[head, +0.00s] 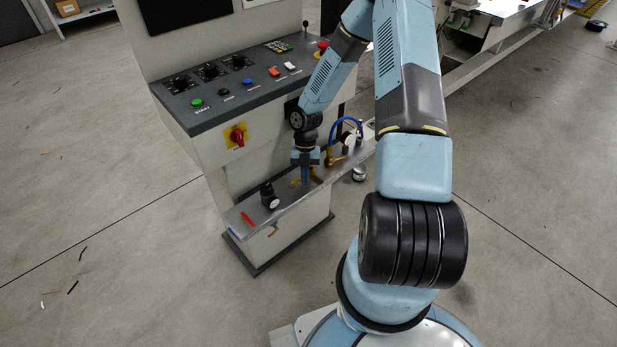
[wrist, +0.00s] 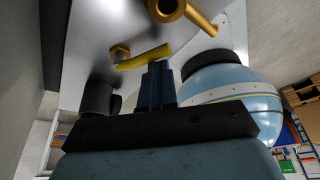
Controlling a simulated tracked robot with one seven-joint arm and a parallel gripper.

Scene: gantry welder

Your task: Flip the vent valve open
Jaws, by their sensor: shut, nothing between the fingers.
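A valve with a flat yellow lever (wrist: 145,57) and a brass hex fitting (wrist: 120,52) sits on the grey metal shelf of the console. No label names it as the vent valve. My gripper (wrist: 158,68) is shut and empty, its fingertips close beside the lever; I cannot tell if they touch it. In the head view my gripper (head: 305,180) points down at the shelf (head: 290,205) and partly hides the valve. A red lever (head: 248,218) is at the shelf's left end.
A black knob (head: 268,196) stands on the shelf left of my gripper. A blue hose (head: 345,121) loops up on the right. A brass pipe (wrist: 168,8) lies close to the yellow lever. The control panel (head: 235,85) rises behind.

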